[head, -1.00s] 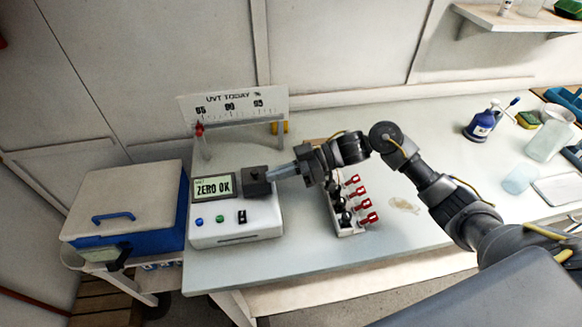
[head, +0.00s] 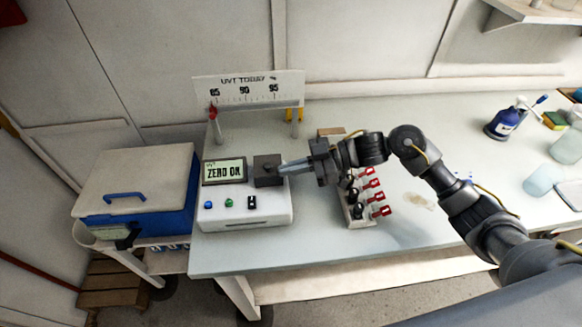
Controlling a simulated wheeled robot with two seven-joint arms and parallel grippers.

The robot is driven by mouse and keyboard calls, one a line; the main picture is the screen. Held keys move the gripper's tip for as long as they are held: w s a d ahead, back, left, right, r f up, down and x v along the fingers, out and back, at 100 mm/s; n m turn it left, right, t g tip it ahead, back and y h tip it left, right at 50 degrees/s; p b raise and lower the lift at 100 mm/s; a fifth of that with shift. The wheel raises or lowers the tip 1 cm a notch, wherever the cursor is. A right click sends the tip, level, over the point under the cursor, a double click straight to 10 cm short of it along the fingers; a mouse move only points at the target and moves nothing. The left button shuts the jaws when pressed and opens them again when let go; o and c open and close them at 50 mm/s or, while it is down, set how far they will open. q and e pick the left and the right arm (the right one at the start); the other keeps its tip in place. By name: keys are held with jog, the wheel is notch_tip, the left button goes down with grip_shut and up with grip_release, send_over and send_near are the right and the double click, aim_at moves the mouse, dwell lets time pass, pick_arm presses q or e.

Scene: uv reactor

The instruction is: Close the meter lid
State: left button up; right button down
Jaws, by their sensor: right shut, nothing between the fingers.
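The white meter (head: 246,212) stands near the left end of the bench. Its screen (head: 224,171) reads "ZERO OK". A dark, boxy lid (head: 268,164) sits at the right of the screen and looks lowered, though I cannot tell if it is fully seated. My right gripper (head: 284,168) comes in from the right, shut and empty, with its fingertips at the lid's right side. I cannot tell whether they touch it. My left gripper is not in view.
A rack with red-tagged items (head: 360,218) stands right of the meter, under my right arm. A "UVT TODAY" gauge board (head: 248,88) stands behind. A blue cooler with a pale lid (head: 138,180) is at the left.

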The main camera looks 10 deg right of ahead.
jog(key=shift+r, duration=0.1)
jog(key=d+r, duration=0.6)
jog(key=d, duration=0.3)
jog(key=shift+s+d, duration=0.4)
jog(key=shift+r, duration=0.1)
